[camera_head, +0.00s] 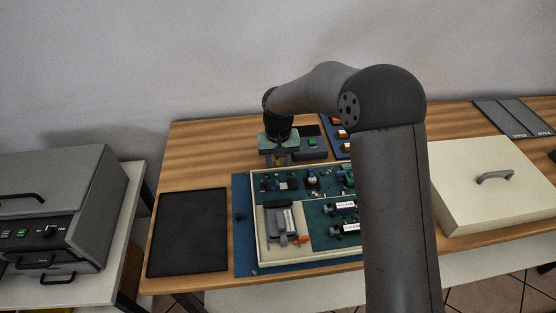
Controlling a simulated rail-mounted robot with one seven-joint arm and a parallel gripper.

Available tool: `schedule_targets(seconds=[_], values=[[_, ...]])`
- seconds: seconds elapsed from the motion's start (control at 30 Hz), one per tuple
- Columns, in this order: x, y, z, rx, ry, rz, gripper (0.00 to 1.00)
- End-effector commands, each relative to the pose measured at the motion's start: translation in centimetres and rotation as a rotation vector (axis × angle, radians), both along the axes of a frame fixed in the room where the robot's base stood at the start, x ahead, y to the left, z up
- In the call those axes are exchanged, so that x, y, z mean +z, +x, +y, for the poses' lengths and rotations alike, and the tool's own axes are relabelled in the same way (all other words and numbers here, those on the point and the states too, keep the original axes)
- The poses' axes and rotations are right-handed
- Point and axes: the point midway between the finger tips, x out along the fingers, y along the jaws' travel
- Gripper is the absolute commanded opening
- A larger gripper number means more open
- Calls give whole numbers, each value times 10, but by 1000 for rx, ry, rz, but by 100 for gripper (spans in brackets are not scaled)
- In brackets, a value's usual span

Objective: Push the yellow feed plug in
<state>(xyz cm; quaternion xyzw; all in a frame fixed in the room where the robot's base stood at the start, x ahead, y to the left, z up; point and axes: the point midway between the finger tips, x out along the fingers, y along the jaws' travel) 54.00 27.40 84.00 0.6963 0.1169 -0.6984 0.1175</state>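No yellow feed plug can be made out in the head view; my arm hides part of the board. My gripper (280,161) points down just behind the back edge of the cream-framed circuit board (254,212), beside a dark box with a green button (313,143). Its fingertips are small and dark, and I cannot tell whether they are open or shut. A grey unit (284,224) with a white label sits in the board's cream front-left bay. A small orange-red part (301,240) lies at its front right. White-labelled connectors (345,206) sit on the green area.
The board rests on a blue mat (243,259). A black pad (188,232) lies to the left. A cream lidded case (492,187) stands right, and dark panels (512,118) lie behind it. A grey machine (66,207) stands on a separate table at left. The back-left wood is clear.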

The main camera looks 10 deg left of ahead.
Motion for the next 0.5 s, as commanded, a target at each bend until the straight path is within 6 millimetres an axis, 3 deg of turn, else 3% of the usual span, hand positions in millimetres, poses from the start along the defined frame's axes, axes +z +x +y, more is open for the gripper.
schedule_targets(seconds=[0.27,0.5], values=[[3,1,0,0,1,-4,36],[40,2,1,-1,4,-7,36]])
